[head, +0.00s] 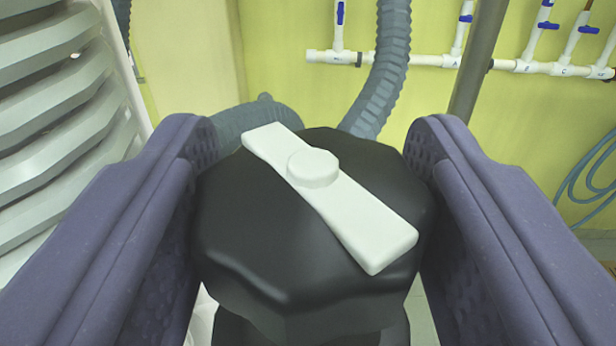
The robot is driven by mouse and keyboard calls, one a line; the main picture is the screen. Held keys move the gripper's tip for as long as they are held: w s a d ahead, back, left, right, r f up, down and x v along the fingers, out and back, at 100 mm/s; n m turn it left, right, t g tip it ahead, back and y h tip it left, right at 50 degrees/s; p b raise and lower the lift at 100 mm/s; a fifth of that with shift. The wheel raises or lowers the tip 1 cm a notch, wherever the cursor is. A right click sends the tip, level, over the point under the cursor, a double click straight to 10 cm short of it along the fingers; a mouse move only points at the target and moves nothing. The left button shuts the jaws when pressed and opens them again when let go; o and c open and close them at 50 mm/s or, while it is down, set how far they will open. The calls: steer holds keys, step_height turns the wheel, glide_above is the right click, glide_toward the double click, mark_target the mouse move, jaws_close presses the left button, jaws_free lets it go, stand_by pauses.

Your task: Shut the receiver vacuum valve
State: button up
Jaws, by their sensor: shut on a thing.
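The receiver vacuum valve shows as a black lobed knob (240,230) with a white bar-shaped pointer (355,222) on its top. The pointer lies diagonally, from upper left to lower right, with a round white boss near its middle. My gripper (314,185) has its two purple fingers on either side of the knob, shut on it. The textured inner pads meet the knob's left and right sides. The black body below the knob is mostly hidden by the knob.
A grey ribbed hose (385,65) runs up behind the knob. A grey metal pole (475,62) stands to its right. White pipes (430,61) with blue-handled valves cross the yellow-green wall. White slats (55,120) stand close on the left. A blue hose (585,180) hangs at right.

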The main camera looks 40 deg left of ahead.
steer(key=m+t+h+p, duration=0.1)
steer(key=p, duration=0.2)
steer(key=shift+w+d+r+h, duration=0.1)
steer(key=shift+r+h, duration=0.05)
steer(key=shift+h, duration=0.25)
steer(key=shift+f+m+t+h+b, duration=0.3)
steer(key=shift+f+m+h+b, duration=0.25)
steer(key=shift+b, duration=0.25)
steer(key=shift+r+m+t+h+b, duration=0.1)
steer(key=shift+m+t+h+b, duration=0.35)
steer(key=shift+m+h, duration=0.45)
steer(key=h+p, duration=0.1)
steer(key=m+h+p, duration=0.1)
steer(key=h, duration=0.1)
steer(key=shift+r+m, duration=0.25)
steer(key=shift+r, duration=0.1)
steer(key=shift+f+m+t+h+p, duration=0.25)
steer(key=shift+m+h+p, duration=0.2)
steer(key=shift+h, duration=0.2)
